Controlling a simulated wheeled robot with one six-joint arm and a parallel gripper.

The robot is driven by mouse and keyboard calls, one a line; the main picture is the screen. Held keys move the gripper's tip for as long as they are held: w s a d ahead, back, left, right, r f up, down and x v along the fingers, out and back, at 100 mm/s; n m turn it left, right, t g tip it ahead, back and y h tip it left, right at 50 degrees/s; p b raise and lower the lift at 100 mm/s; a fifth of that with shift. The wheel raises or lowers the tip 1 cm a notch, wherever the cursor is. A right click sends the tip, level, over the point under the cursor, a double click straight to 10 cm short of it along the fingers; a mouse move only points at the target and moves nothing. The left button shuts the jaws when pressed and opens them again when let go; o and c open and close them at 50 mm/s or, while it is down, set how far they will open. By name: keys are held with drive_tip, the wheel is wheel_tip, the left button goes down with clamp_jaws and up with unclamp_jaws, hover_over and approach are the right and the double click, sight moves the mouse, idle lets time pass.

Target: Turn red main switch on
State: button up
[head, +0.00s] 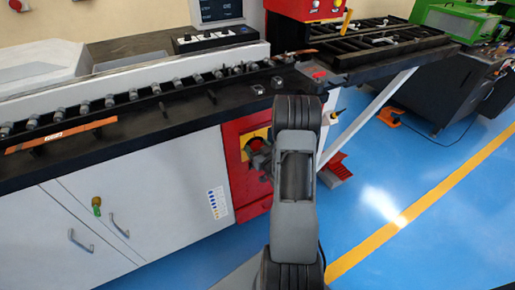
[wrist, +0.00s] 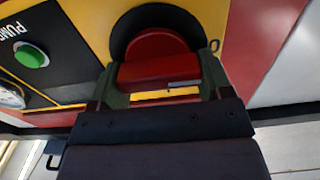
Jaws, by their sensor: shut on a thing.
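The red main switch shows large in the wrist view (wrist: 156,68) as a round red knob with a raised bar, on a black disc over a yellow plate (wrist: 85,22). My gripper (wrist: 155,90) is shut on the switch's bar, one finger at each side. In the head view my gripper (head: 262,158) reaches the yellow plate on the red panel (head: 236,170) of the machine's front. There my arm and gripper cover most of the switch. The label beside the knob is mostly hidden, so I cannot read the switch's setting.
A green button (wrist: 31,55) on a black plate marked "PUM..." sits left of the switch. White cabinet doors with handles (head: 118,226) are left of the red panel. A slanted white leg (head: 368,118) stands to the right.

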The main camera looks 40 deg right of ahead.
drive_tip(key=m+b, duration=0.2)
drive_tip(key=m, duration=0.2)
drive_tip(key=shift+d+f, duration=0.1)
drive_tip(key=shift+d, duration=0.1)
drive_tip(key=m+b, duration=0.1)
drive_tip(key=m, duration=0.3)
drive_tip(key=shift+d+m, duration=0.1)
drive_tip(key=shift+m, duration=0.3)
drive_tip(key=m, duration=0.4)
drive_tip(key=shift+d+f+m, duration=0.1)
drive_tip(key=shift+f+m, duration=0.05)
drive_tip(key=shift+m, duration=0.15)
drive_tip(key=shift+f+m, duration=0.15)
drive_tip(key=shift+m, duration=2.15)
drive_tip(key=o, duration=0.9)
